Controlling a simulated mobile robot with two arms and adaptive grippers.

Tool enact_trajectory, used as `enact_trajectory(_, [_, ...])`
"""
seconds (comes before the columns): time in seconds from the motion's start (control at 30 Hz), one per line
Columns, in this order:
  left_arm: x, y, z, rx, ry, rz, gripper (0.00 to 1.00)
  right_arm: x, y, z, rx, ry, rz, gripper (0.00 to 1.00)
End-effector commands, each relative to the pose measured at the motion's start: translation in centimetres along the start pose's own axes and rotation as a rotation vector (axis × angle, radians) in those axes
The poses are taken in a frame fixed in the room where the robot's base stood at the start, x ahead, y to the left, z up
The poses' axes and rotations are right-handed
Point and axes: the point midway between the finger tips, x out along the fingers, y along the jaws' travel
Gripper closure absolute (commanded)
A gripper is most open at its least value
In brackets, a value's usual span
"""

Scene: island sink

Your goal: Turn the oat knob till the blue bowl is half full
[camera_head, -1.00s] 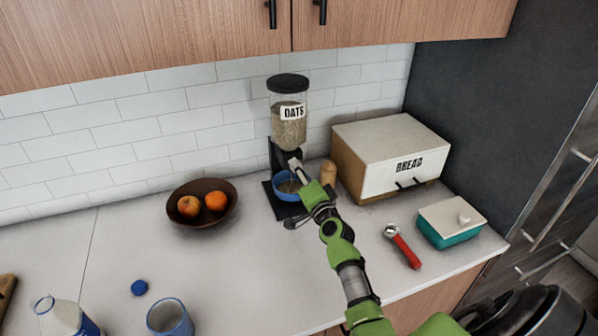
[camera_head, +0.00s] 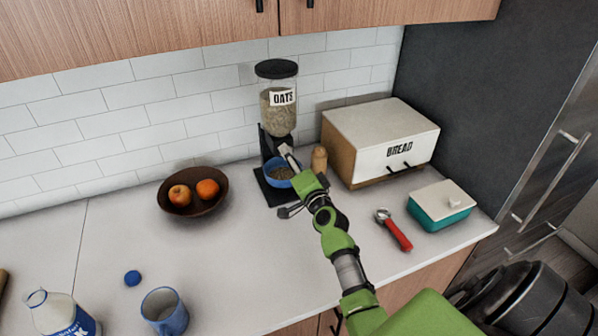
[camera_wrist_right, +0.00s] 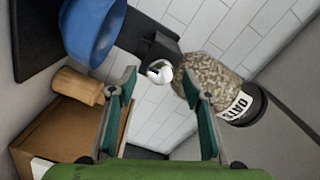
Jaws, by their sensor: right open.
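The oat dispenser (camera_head: 278,112) is a clear jar with a black lid and OATS label on a black stand against the tiled wall. The blue bowl (camera_head: 268,174) sits on its base under the spout, with some oats showing inside; its exact level is partly hidden by my arm. In the right wrist view the silver knob (camera_wrist_right: 159,71) shows between the fingertips of my open right gripper (camera_wrist_right: 160,88), seemingly just beyond them; I cannot tell whether they touch. The bowl (camera_wrist_right: 95,28) is at the upper left there. My left gripper is not in view.
A wooden shaker (camera_head: 319,158) and the bread box (camera_head: 385,135) stand right of the dispenser. A fruit bowl (camera_head: 212,207) is to its left. A red-handled scoop (camera_head: 397,235) and teal butter dish (camera_head: 440,205) lie right of my arm. A mug (camera_head: 165,311) and bottle (camera_head: 62,314) stand in front.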

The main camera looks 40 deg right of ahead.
Motion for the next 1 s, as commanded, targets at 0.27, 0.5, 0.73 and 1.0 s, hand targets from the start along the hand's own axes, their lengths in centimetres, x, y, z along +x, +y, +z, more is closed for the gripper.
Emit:
enact_trajectory(0.27, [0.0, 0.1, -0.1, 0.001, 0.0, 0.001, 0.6, -5.6, 0.2, 0.0, 0.0, 0.0, 0.004, 0.55])
enact_trajectory(0.5, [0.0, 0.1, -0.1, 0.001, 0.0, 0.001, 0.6, -9.5, 0.1, 0.0, -0.001, -0.001, 0.003, 0.55])
enact_trajectory(0.73, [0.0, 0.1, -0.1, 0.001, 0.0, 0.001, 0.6, -10.8, 0.0, 0.0, 0.001, 0.0, 0.001, 0.55])
enact_trajectory(1.0, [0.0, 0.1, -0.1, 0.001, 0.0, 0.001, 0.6, -10.8, 0.0, 0.0, 0.001, 0.0, 0.001, 0.55])
